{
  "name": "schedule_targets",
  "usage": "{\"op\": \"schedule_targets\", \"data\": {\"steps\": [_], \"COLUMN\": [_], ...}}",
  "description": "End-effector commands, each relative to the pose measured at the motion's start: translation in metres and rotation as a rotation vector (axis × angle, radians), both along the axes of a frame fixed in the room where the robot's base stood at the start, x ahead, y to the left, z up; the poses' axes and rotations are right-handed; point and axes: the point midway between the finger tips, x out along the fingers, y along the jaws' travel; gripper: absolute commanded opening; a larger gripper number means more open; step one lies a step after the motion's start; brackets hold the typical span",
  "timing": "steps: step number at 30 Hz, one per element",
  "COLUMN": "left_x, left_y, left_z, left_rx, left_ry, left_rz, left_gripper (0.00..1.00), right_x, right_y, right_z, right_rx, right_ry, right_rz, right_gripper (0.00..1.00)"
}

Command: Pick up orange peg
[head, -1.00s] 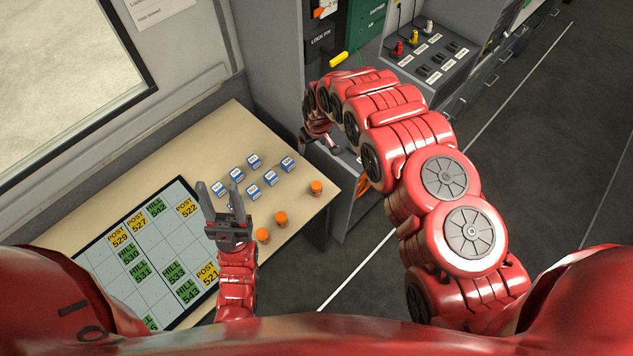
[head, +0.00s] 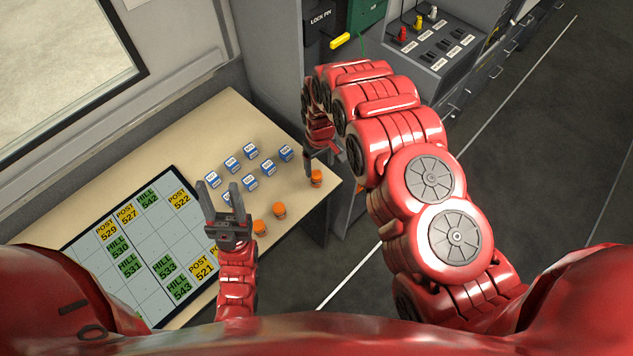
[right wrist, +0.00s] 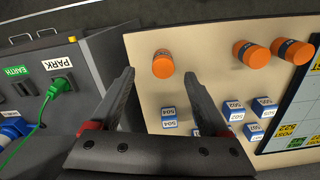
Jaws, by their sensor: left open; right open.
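Three orange pegs stand on the beige table (head: 170,130). One orange peg (head: 316,178) is alone near the table's right corner; the other two, a middle peg (head: 279,210) and a near peg (head: 260,228), stand by the front edge. My right gripper (head: 316,172) is just above and beside the corner peg. In the right wrist view my right gripper (right wrist: 160,80) is open and empty, with the corner peg (right wrist: 163,64) showing between and beyond its fingertips. My left gripper (head: 221,188) is open and empty over the table, left of the two pegs.
Several blue-and-white blocks (head: 250,151) stand left of the corner peg. A grey cabinet with plugs (head: 430,50) stands behind my right arm. A green plug (right wrist: 60,88) shows in the wrist view.

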Motion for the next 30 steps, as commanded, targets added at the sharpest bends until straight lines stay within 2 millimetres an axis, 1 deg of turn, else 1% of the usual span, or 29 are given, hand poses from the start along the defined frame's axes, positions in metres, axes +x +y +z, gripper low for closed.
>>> {"op": "schedule_targets", "data": {"steps": [1, 8, 11, 15, 17, 19, 24, 25, 29, 30], "left_x": [0.0, 0.0, 0.0, 0.0, 0.0, 0.0, 0.0, 0.0, 0.0, 0.0], "left_y": [0.0, 0.0, 0.0, 0.0, 0.0, 0.0, 0.0, 0.0, 0.0, 0.0], "left_z": [-0.002, -0.005, -0.009, -0.02, -0.023, -0.023, -0.022, -0.022, -0.022, -0.022], "left_rx": [0.0, 0.0, 0.0, 0.0, 0.0, 0.0, 0.0, 0.0, 0.0, 0.0], "left_ry": [0.0, 0.0, 0.0, 0.0, 0.0, 0.0, 0.0, 0.0, 0.0, 0.0], "left_rz": [0.0, 0.0, 0.0, 0.0, 0.0, 0.0, 0.0, 0.0, 0.0, 0.0], "left_gripper": [0.5, 0.5, 0.5, 0.5, 0.5, 0.5, 0.5, 0.5, 0.5, 0.5], "right_x": [-0.001, 0.0, 0.002, 0.002, 0.004, 0.004, 0.004, 0.004, 0.003, 0.003], "right_y": [0.0, 0.002, 0.005, 0.008, 0.008, 0.008, 0.008, 0.008, 0.008, 0.008], "right_z": [-0.008, -0.02, -0.032, -0.056, -0.063, -0.066, -0.064, -0.064, -0.064, -0.064], "right_rx": [-0.001, 0.0, 0.0, -0.002, -0.001, 0.0, -0.001, -0.001, 0.0, -0.001], "right_ry": [0.002, 0.002, 0.0, 0.003, -0.001, -0.001, -0.001, -0.001, 0.0, -0.001], "right_rz": [0.001, 0.001, 0.001, 0.0, 0.0, 0.0, 0.0, 0.0, 0.0, 0.0], "right_gripper": [0.8, 0.8, 0.8, 0.8, 0.8, 0.8, 0.8, 0.78, 0.54, 0.47]}}
